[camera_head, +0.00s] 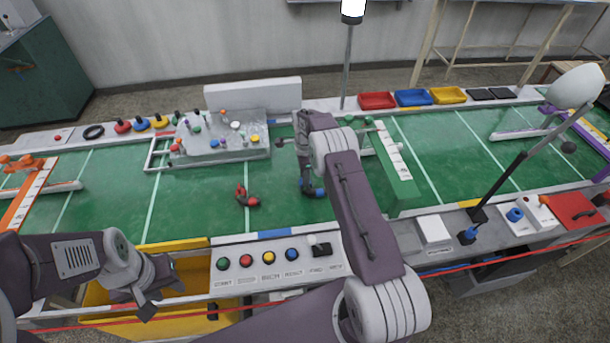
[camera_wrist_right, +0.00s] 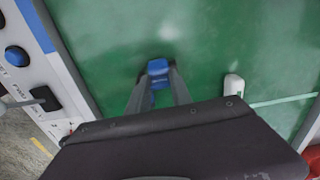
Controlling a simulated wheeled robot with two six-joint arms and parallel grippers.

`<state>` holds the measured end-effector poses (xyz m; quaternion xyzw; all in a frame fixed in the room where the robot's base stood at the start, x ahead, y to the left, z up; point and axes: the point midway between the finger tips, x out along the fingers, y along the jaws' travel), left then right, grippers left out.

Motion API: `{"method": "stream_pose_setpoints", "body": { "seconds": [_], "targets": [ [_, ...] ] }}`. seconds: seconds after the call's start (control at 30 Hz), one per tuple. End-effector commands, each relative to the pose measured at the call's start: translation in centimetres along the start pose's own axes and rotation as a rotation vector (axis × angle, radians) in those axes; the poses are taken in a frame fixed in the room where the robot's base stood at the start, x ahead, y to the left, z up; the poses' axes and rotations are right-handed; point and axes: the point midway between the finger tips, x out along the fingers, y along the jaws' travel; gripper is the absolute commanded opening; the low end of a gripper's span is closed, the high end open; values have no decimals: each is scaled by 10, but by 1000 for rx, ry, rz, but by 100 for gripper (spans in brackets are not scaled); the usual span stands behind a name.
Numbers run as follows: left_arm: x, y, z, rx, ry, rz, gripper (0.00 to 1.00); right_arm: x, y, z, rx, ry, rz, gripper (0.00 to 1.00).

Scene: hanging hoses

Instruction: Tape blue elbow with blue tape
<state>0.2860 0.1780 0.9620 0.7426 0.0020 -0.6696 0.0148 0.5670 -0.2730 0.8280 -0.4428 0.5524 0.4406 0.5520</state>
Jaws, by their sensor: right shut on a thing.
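A small blue elbow (camera_head: 315,191) is at the tip of my right gripper (camera_head: 307,186), low over the green work surface. In the right wrist view the blue elbow (camera_wrist_right: 158,70) sits between the tips of my right gripper (camera_wrist_right: 157,82), which is shut on it. A blue roll (camera_head: 515,215), possibly the blue tape, sits on a white block at the right. Another round blue item (camera_head: 140,124) stands at the back left; I cannot tell which is tape. My left gripper (camera_head: 136,303) is at the lower left, open and empty above the yellow bin, apart from these things.
A red elbow-shaped piece (camera_head: 246,197) lies on the green surface (camera_head: 205,205). A grey fixture (camera_head: 222,140) with coloured knobs stands at the back. Red, blue (camera_head: 413,97) and yellow trays line the back edge. A button panel (camera_head: 275,262) runs along the front, beside the yellow bin (camera_head: 190,312).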

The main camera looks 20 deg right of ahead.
Motion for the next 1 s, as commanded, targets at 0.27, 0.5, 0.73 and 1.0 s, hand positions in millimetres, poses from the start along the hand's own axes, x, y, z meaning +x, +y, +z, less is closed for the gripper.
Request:
{"method": "stream_pose_setpoints", "body": {
  "seconds": [0.27,0.5,0.73,1.0],
  "targets": [
    [3,0,0,0,0,0,36,3,0,0,0,0,0,0],
    [5,0,0,0,0,0,36,7,0,0,0,0,0,0],
    [8,0,1,0,0,0,36,10,0,0,0,0,0,0],
    [11,0,1,0,0,0,36,14,0,0,0,0,0,0]
  ]
}}
